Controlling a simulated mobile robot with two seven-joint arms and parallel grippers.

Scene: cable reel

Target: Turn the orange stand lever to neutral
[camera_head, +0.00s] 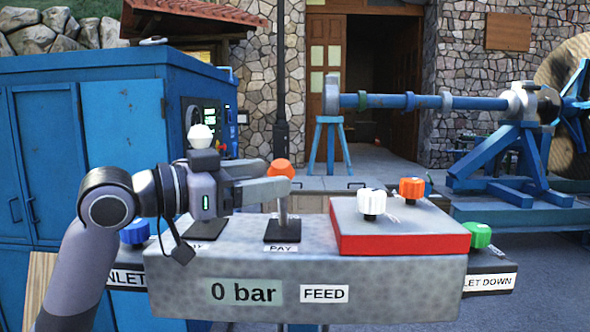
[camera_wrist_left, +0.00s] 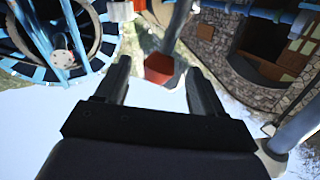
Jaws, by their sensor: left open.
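The orange-knobbed lever (camera_head: 281,168) stands upright on a dark base plate labelled PAY on the grey control stand (camera_head: 400,290). My left gripper (camera_head: 277,181) reaches in from the left, and its fingers are at the lever just below the knob. In the left wrist view the orange-red knob (camera_wrist_left: 159,68) shows between the two spread fingertips of my left gripper (camera_wrist_left: 158,76), with gaps on both sides. I cannot tell whether a finger touches the lever's stem. A second lever with a white knob (camera_head: 201,133) is partly hidden behind my left gripper. My right gripper is not in view.
A red-edged box (camera_head: 400,243) on the stand carries a white knob (camera_head: 371,203) and an orange knob (camera_head: 411,189). A blue knob (camera_head: 134,232) is at left, a green knob (camera_head: 478,235) at right. A blue cabinet (camera_head: 75,140) stands behind my arm; the reel (camera_head: 565,90) is far right.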

